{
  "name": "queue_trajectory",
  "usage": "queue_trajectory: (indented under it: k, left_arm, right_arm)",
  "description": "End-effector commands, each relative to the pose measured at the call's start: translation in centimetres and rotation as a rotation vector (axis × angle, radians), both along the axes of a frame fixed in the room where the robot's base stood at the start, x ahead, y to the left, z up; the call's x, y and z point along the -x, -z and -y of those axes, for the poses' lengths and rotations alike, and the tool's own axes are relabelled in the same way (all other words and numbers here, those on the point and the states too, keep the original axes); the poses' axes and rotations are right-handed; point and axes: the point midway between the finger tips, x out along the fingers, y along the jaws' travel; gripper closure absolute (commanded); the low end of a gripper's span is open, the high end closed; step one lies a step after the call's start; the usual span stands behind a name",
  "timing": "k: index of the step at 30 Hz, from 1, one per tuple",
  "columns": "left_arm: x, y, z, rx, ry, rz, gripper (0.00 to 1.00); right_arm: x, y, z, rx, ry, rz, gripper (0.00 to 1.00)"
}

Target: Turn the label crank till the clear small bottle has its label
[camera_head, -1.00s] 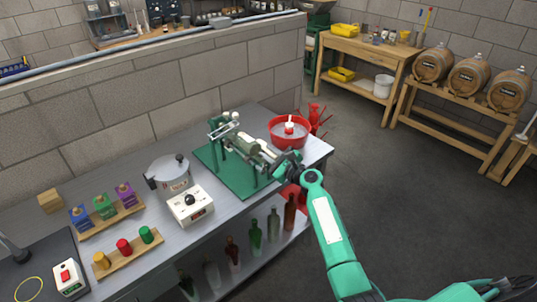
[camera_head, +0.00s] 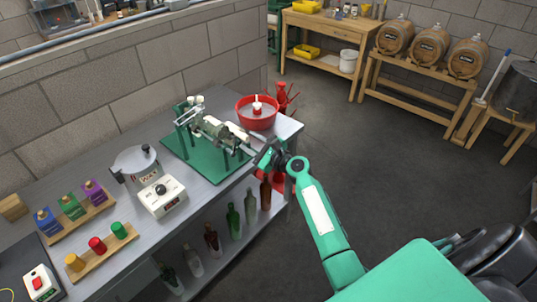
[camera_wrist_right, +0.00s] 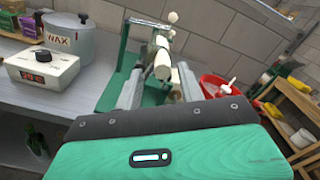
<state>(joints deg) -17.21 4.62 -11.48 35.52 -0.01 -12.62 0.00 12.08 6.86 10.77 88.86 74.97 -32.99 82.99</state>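The label machine stands on a green base plate (camera_head: 200,165) on the bench, with a pale grey-green cylinder (camera_head: 213,127) lying across it. I cannot tell whether this is the clear small bottle, nor whether it bears a label. A cream handle (camera_wrist_right: 162,64), seemingly the crank's, points at me in the right wrist view. My right gripper (camera_head: 262,154) is just off the machine's near right end. In the wrist view, its two fingers (camera_wrist_right: 160,90) are apart, with the cream handle showing beyond the gap. Nothing is clearly held. My left gripper is out of view.
A red tub (camera_head: 257,120) stands behind the machine. A wax pot (camera_head: 137,163) and a white control box (camera_head: 162,197) stand to its left, with several coloured blocks on wooden racks further left. Several bottles stand on the shelf below.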

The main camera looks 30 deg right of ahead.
Motion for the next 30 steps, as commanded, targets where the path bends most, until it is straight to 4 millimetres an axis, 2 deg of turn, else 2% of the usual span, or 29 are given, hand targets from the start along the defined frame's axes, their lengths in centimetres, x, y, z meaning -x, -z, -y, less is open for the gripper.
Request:
queue_trajectory:
  k: [1,6,12,18,30]
  left_arm:
    - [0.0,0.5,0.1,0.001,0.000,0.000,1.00]
    - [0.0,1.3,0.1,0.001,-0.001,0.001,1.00]
    - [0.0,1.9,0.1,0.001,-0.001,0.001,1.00]
    - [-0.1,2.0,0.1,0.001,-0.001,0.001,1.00]
    - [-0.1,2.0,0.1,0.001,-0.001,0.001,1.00]
  right_arm:
    - [1.2,0.4,0.5,0.002,0.001,-0.001,0.61]
    - [4.4,0.5,1.7,0.002,0.001,-0.002,0.61]
    - [6.8,0.3,2.7,0.001,0.002,-0.002,0.61]
    - [7.6,0.1,2.9,0.000,0.002,-0.001,0.61]
    - [7.6,0.2,2.9,0.001,0.002,-0.002,0.61]
